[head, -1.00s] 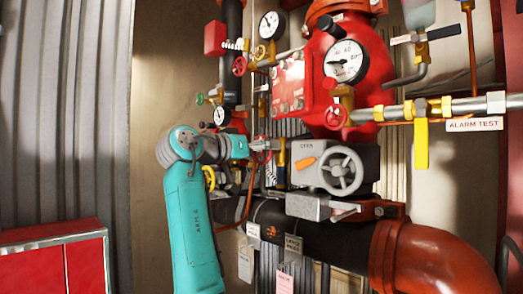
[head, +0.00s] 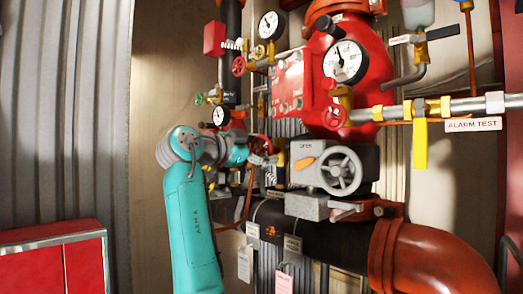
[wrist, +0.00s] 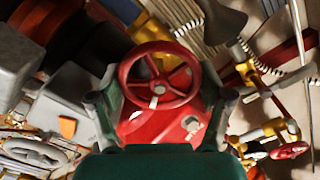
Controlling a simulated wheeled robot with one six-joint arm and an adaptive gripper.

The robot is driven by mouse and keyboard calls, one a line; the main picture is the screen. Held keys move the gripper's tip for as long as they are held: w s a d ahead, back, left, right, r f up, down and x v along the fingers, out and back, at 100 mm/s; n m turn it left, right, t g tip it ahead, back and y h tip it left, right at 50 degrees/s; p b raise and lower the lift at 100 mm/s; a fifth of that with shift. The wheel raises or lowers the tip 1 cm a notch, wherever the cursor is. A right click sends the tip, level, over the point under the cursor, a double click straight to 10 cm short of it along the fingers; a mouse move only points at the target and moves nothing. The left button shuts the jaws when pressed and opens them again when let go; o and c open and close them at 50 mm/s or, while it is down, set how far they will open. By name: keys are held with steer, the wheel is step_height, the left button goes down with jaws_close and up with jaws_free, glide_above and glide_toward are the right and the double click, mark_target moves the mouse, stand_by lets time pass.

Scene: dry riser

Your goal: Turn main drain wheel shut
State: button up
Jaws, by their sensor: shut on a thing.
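A red handwheel with spokes (wrist: 160,76) sits between the two fingers of my gripper (wrist: 160,106) in the wrist view. The fingers are shut on its rim from both sides. In the head view my gripper (head: 258,152) is at the end of the teal arm, left of the grey valve box, and a bit of red wheel shows there. Most of that wheel is hidden by the gripper. No main drain label can be read on it.
A grey box with a spoked handwheel (head: 341,171) is close to the right of my gripper. A large gauge (head: 345,62), a yellow lever (head: 420,145) and hanging tags (head: 285,281) are around the pipes. A red cabinet (head: 50,268) stands lower left.

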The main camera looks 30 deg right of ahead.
steer(key=shift+f+m, duration=0.1)
steer(key=shift+m, duration=1.4)
steer(key=o, duration=1.1)
steer(key=a, duration=0.4)
steer(key=s+a, duration=0.1)
steer(key=a, duration=0.3)
steer(key=s+a, duration=0.1)
steer(key=a, duration=0.2)
steer(key=shift+s+a, duration=0.15)
steer(key=shift+a, duration=0.25)
